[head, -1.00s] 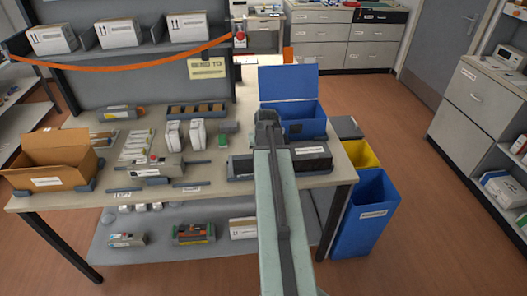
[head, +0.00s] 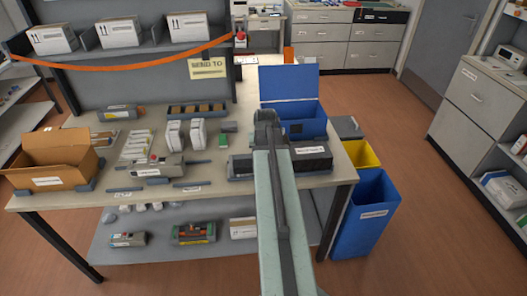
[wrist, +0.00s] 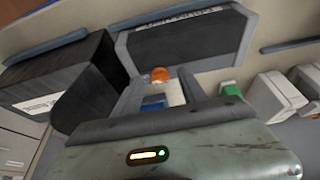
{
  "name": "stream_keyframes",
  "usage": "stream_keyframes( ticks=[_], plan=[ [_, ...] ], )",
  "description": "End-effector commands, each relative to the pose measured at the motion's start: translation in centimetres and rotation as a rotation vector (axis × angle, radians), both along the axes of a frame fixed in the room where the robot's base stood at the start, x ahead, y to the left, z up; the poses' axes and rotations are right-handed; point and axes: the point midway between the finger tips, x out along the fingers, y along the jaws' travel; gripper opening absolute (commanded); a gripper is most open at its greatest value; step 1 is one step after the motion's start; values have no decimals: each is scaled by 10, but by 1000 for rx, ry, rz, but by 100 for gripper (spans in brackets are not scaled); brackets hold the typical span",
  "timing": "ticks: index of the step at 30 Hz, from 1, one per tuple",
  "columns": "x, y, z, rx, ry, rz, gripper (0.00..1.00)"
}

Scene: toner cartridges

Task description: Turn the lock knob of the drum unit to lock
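A grey unit (head: 165,167) with a small red knob (head: 153,158) lies at the front middle of the table in the head view; it looks like the drum unit, but its lettering is too small to read. My gripper (head: 267,118) is to the right of it, above the table by the open blue box, seen from behind along my arm. In the wrist view my gripper (wrist: 162,82) has its two fingers apart. A round orange piece (wrist: 160,74) shows between the fingertips, with blue and white patches below it. I cannot tell whether the fingers touch it.
A dark box (head: 311,158) and a blue lidded box (head: 310,118) stand at the right. A dark labelled tray (wrist: 185,42) lies beyond the fingertips. An open carton (head: 60,150) is at far left.

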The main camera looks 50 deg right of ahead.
Motion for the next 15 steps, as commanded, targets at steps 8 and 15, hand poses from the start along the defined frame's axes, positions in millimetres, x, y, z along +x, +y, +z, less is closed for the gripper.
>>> stream_keyframes(
  ticks=[8,15],
  plan=[
    [-8,7,29,0,0,0,49],
    [-21,18,70,0,0,0,49]
  ],
)
